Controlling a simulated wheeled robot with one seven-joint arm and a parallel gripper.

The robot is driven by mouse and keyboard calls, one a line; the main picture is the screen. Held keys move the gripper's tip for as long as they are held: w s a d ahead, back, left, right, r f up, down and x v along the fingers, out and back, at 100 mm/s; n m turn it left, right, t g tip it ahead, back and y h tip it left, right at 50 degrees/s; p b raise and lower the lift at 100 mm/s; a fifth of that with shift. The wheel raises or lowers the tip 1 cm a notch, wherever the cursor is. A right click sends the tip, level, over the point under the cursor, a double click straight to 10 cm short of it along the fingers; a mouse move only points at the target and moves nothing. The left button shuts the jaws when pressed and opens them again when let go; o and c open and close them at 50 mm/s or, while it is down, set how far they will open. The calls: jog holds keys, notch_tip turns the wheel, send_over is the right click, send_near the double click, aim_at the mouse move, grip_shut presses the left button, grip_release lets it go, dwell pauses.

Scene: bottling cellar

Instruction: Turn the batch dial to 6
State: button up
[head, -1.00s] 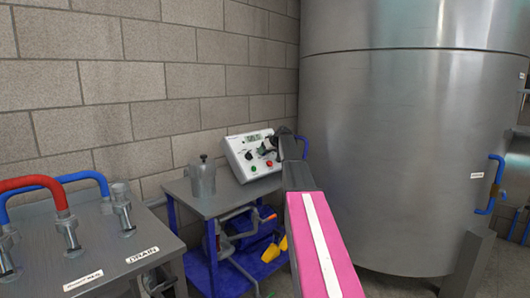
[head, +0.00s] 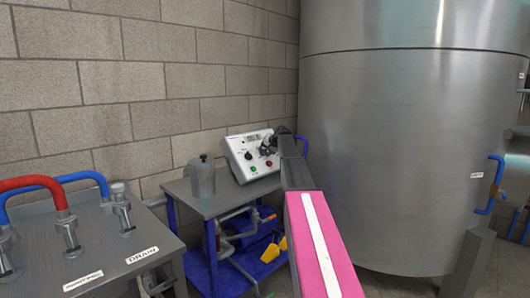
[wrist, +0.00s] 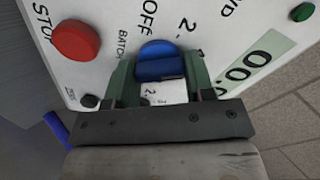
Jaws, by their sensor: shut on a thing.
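The batch dial (wrist: 158,64) is a blue knob on the white control box (head: 237,153), with "BATCH", "OFF" and "2" printed around it in the wrist view. My gripper (wrist: 160,72) has its green fingers shut on the dial, one on each side. The number the dial points to cannot be read, as the fingers and knob hide part of the scale. In the head view my gripper (head: 268,143) is at the right side of the box face and hides the dial.
The box has a display (wrist: 250,65), a red button (wrist: 77,40) and a green button (head: 254,169). A large steel tank (head: 400,140) rises to the right. A hose table (head: 95,235) is at left.

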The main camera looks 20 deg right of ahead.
jog(key=m, duration=0.5)
jog(key=shift+m, duration=0.3)
jog(key=m, duration=0.5)
jog(key=shift+d, duration=0.1)
jog(key=shift+s+m, duration=0.1)
jog(key=shift+m, duration=0.2)
jog(key=o, duration=0.9)
jog(key=v, duration=1)
jog(key=shift+s+r, duration=0.1)
jog(key=shift+r, duration=0.25)
